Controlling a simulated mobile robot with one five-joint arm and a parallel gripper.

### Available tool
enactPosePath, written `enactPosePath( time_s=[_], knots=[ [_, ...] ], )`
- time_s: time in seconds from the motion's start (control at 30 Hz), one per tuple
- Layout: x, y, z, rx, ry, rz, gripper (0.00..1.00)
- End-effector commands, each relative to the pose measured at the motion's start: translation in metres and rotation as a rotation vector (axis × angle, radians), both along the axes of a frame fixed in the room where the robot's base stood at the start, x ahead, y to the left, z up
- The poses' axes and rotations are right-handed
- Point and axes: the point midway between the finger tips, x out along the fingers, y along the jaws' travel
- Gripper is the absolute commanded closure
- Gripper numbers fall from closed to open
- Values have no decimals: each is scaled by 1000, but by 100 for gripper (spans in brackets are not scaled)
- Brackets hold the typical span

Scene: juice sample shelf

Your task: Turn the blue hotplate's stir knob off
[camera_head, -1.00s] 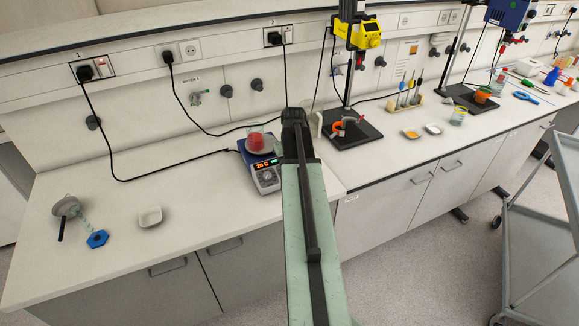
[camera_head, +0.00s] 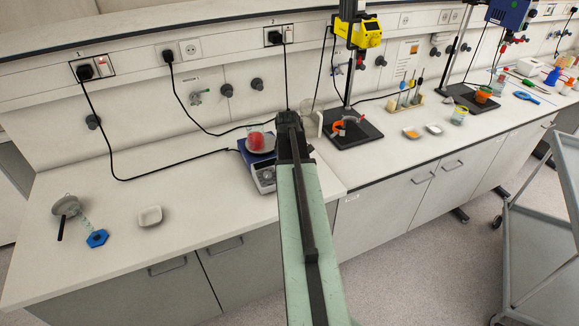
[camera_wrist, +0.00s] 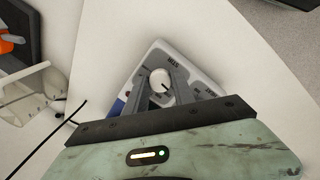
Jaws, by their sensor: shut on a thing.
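The blue hotplate (camera_head: 242,152) stands on the bench just left of my arm in the head view, with a glass vessel of red liquid (camera_head: 256,143) on it. Its pale front panel (camera_head: 264,178) is partly behind my arm and its display looks dark. In the wrist view the panel (camera_wrist: 194,62) shows the printed word STIR near a round white stir knob (camera_wrist: 157,76). My gripper (camera_wrist: 161,82) is shut on this knob, one finger on each side. The fingertips are hidden in the head view.
A stand with a yellow device (camera_head: 358,35) and a black base (camera_head: 350,132) is to the right of my arm. A white dish (camera_head: 150,216) and a blue hexagonal piece (camera_head: 97,239) lie on the left bench. A grey cart (camera_head: 540,215) stands at right.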

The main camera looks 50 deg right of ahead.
Motion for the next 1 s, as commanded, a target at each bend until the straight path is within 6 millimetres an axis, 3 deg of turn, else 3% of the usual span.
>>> enactPosePath(
  time_s=[0.33, 0.83, 0.87, 0.9, 1.0],
  knots=[
    [-3, 1, -1, -29, 19, 106, 100],
    [-2, 1, -1, -32, 20, 119, 100],
    [-2, 1, -1, -32, 20, 118, 61],
    [-2, 1, -1, -31, 19, 118, 50],
    [-2, 1, 0, -33, 18, 118, 48]
  ],
)
